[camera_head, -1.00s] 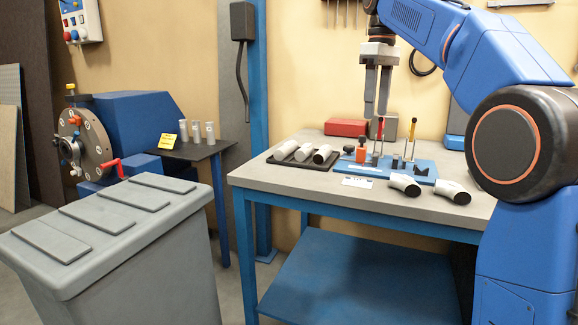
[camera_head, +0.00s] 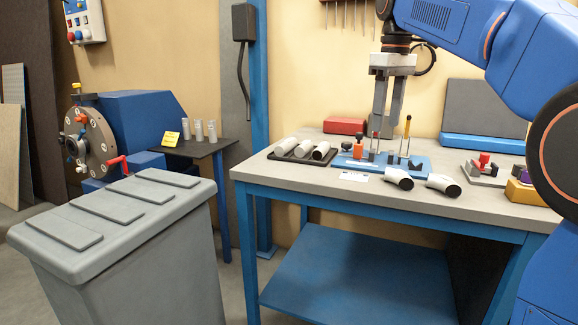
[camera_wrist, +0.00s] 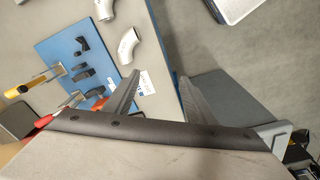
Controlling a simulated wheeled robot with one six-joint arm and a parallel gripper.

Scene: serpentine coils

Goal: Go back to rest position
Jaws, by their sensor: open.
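My gripper (camera_head: 384,125) points down over the back of the grey-topped workbench (camera_head: 265,174), near the blue tool board (camera_head: 412,168). In the wrist view its two fingers (camera_wrist: 158,95) are spread apart with nothing between them. My blue arm comes in from the upper right in the head view. The lower finger tips overlap the back of the blue board in the head view, so their exact height above it is hard to tell.
Two bent pipes (camera_head: 398,178) (camera_head: 443,185) lie at the front of the bench. A tray (camera_head: 284,154) holds several cylinders. A red box (camera_head: 345,126) stands behind. A grey bin (camera_head: 120,240) stands left of the bench. Small blocks (camera_head: 484,168) sit at the right.

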